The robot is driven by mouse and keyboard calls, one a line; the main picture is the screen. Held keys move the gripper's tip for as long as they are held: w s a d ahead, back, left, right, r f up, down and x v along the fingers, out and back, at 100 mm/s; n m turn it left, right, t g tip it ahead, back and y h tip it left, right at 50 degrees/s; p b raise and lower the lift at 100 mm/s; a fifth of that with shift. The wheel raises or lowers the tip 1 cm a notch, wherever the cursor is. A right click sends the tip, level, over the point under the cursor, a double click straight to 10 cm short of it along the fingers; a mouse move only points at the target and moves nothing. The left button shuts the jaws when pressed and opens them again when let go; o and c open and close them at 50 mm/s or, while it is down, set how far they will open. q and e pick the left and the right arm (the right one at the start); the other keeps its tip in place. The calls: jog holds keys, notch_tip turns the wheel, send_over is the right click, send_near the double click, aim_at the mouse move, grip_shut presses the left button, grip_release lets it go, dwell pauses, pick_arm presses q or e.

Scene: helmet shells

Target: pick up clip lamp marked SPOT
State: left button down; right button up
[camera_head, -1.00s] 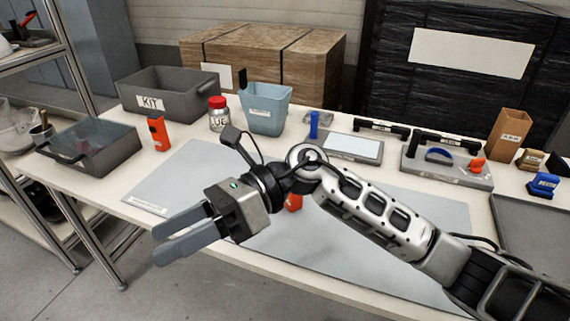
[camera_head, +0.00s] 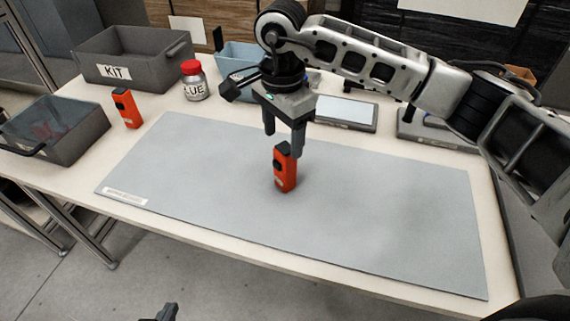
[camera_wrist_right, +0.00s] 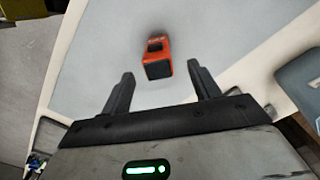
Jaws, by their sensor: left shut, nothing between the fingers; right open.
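An orange clip lamp (camera_head: 285,172) with a dark top stands upright on the grey mat (camera_head: 390,215). It also shows in the right wrist view (camera_wrist_right: 157,58), ahead of and between the fingers; its lettering is too small to read. A second orange device of similar shape (camera_head: 126,108) stands at the left, off the mat. My right gripper (camera_head: 284,142) points down, open and empty, just above and behind the lamp, and it shows in the wrist view (camera_wrist_right: 160,82). My left gripper (camera_head: 168,313) is shut and empty at the bottom edge, mostly cut off.
A grey KIT bin (camera_head: 130,72), a red-lidded jar (camera_head: 194,82) and a blue bin (camera_head: 238,58) stand at the back left. A flat tray (camera_head: 345,112) lies behind the mat. The mat around the lamp is clear.

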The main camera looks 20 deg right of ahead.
aim_at(285, 148)
jog(key=f, duration=0.3)
jog(key=f+p, duration=0.1)
jog(key=f, duration=0.3)
jog(key=shift+s+d+f, duration=0.1)
jog(key=shift+d, duration=0.1)
jog(key=c, duration=1.1)
jog(key=shift+c, duration=0.4)
